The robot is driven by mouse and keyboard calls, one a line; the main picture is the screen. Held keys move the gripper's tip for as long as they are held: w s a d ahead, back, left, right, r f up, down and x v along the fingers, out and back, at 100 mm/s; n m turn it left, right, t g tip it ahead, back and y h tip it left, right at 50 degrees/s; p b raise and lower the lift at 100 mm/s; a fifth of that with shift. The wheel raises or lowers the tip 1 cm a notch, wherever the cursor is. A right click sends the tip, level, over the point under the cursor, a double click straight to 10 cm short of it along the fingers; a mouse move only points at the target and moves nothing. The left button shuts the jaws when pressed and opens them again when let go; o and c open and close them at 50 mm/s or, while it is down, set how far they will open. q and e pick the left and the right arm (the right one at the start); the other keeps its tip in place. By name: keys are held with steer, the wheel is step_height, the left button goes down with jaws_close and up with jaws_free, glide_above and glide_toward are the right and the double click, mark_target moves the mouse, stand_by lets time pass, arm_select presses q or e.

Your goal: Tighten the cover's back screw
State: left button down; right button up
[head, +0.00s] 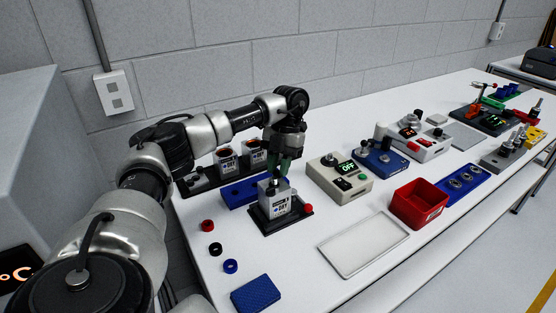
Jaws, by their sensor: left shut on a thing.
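A light grey servo unit (273,204) with a printed label stands upright on a black base (290,224) near the middle of the table. My left gripper (283,170) points down right above it, with greenish fingers. It is shut on a small dark object at the top of the unit; the fingers hide most of it. The cover's back screw cannot be made out, as the gripper blocks that side. My right gripper is not in view.
Two similar units (227,160) stand behind on a black rack. A blue block (236,193) lies close behind the base. A control box reading OFF (340,178), a white tray (363,243) and a red bin (418,205) are to the right. Small rings (231,266) and a blue pad (255,294) lie in front.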

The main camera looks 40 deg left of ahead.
arm_select(q)
steer(key=shift+d+m+y+p, duration=0.1)
steer(key=shift+m+y+p, duration=0.4)
steer(key=shift+m, duration=0.8)
steer(key=c, duration=1)
jaws_free()
steer(key=shift+o, duration=0.2)
steer(key=shift+w+r, duration=0.1)
steer(key=p+v, duration=0.2)
steer(key=v, duration=0.8)
steer(key=shift+w+r, duration=0.2)
steer(key=shift+r, duration=0.05)
